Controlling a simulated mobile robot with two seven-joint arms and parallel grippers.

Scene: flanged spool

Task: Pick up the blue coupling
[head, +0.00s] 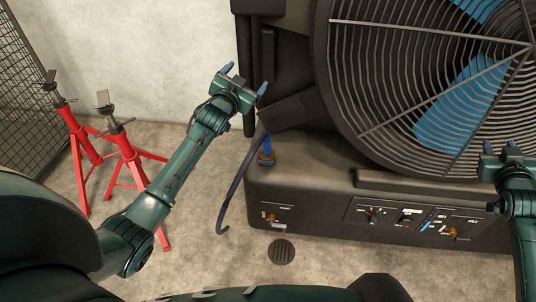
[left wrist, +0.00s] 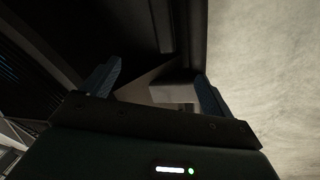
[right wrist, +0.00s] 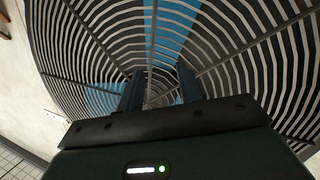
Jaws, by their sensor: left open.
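My right gripper (head: 498,148) is far to the right, in front of the fan grille. Its fingers (right wrist: 160,85) are apart and empty in the right wrist view.
The big round fan grille (head: 440,80) fills the right. A control panel (head: 410,218) with switches and brass valves is on the machine's front. Red stands (head: 127,155) stand at the left by a mesh fence (head: 25,90). A drain (head: 281,251) is in the concrete floor.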

